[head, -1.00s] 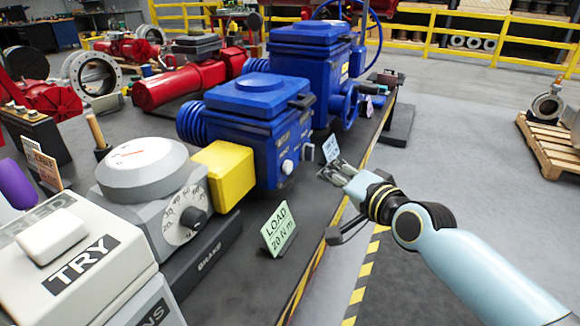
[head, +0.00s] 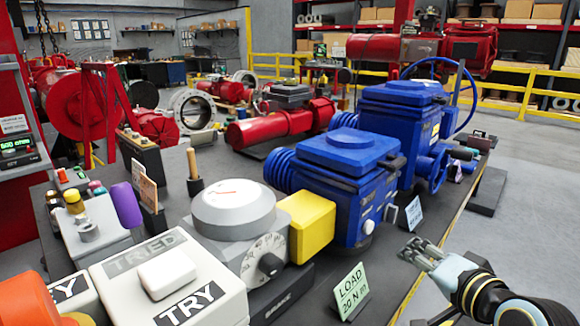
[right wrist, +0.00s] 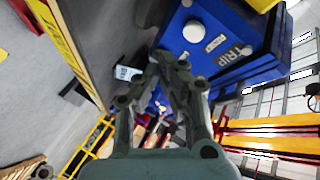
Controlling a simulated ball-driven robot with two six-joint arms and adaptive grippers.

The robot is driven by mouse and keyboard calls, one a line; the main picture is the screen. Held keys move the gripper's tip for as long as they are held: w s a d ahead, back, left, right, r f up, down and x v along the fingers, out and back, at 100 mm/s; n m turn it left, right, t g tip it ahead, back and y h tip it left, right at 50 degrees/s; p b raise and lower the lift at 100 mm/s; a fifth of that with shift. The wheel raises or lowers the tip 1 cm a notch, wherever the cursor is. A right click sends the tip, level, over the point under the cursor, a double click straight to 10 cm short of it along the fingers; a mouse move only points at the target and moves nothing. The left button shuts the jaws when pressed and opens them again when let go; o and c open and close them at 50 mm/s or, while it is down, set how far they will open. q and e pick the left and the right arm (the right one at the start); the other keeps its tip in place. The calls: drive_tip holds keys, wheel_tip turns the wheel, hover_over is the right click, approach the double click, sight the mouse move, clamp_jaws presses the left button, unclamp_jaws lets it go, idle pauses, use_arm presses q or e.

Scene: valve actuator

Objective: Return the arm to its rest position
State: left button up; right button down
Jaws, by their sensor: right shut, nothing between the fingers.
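My right gripper (head: 422,251) is at the lower right of the head view, beyond the bench's striped front edge or just over it; I cannot tell which. It is shut and empty. In the right wrist view its fingers (right wrist: 170,75) are together, with nothing between them. The blue valve actuator (head: 345,195) stands on the bench left of the gripper, and the two are apart. Its face with a white knob and a TRIP label (right wrist: 215,35) shows in the right wrist view. My left gripper is not in view.
A green LOAD card (head: 350,292) and a white card (head: 413,213) stand near the bench edge. The grey dial unit (head: 235,220), yellow block (head: 308,226) and TRY box (head: 165,285) stand to the left. Open floor (head: 535,200) lies to the right.

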drive_tip(key=s+f+n+g+h, duration=0.25)
drive_tip(key=s+n+g, duration=0.8)
drive_tip(key=s, duration=1.75)
drive_tip(key=s+d+f+g+b, duration=0.1)
drive_tip(key=d+f+b, duration=0.1)
drive_tip(key=f, duration=1.2)
drive_tip(key=s+d+f+g+b, duration=0.1)
drive_tip(key=f+b, duration=0.1)
drive_tip(key=f, duration=1.2)
drive_tip(key=s+d+f+b, duration=0.1)
drive_tip(key=s+f+b, duration=0.1)
drive_tip(key=s+f, duration=1.6)
drive_tip(key=shift+s+f+m+g+b, duration=0.15)
drive_tip(key=shift+f+m+g+b, duration=0.25)
drive_tip(key=shift+f, duration=0.3)
drive_tip(key=shift+h, duration=0.25)
